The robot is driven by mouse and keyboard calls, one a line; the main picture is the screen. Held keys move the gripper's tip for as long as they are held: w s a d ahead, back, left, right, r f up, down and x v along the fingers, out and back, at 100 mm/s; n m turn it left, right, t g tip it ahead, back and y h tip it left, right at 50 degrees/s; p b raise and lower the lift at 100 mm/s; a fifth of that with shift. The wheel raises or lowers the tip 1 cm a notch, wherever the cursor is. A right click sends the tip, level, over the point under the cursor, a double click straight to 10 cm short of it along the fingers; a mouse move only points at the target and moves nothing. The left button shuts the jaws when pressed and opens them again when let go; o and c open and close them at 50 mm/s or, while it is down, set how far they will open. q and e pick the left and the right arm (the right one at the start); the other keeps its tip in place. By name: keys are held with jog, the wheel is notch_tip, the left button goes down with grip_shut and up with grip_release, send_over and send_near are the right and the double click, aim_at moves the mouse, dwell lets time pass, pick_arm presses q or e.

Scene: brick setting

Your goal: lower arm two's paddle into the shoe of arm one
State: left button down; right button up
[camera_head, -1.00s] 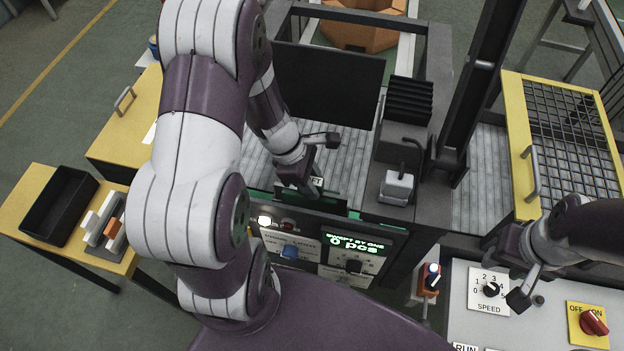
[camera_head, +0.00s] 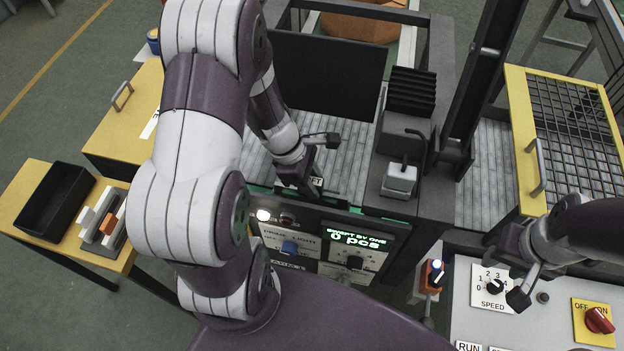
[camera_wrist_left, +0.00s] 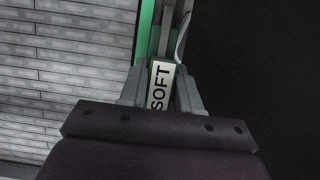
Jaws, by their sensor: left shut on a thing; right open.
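My left gripper (camera_head: 303,180) hangs over the slatted grey bed at the machine's front edge. It is shut on a piece with a white label reading SOFT (camera_head: 317,183). In the left wrist view the SOFT label (camera_wrist_left: 161,86) sits between the fingers, beside a green strip (camera_wrist_left: 145,35). I cannot tell which part is arm two's paddle or the shoe of arm one. The lower end of the held piece is hidden. My right gripper (camera_head: 517,283) is open and empty above the speed panel at the right.
A dark upright panel (camera_head: 325,80) stands behind my left gripper. A white block with a handle (camera_head: 399,179) sits to its right. The display (camera_head: 355,238) reads 0 pcs. A yellow-framed mesh guard (camera_head: 524,140) stands right. A black tray (camera_head: 50,205) lies on the left table.

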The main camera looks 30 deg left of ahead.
pick_arm(q)
jog(key=shift+f, duration=0.25)
jog(key=c, duration=0.7)
grip_release()
jog(key=v, duration=1.2)
jog(key=shift+a+r+p, duration=0.1)
jog(key=shift+r+p, duration=0.2)
jog(key=shift+p, duration=0.05)
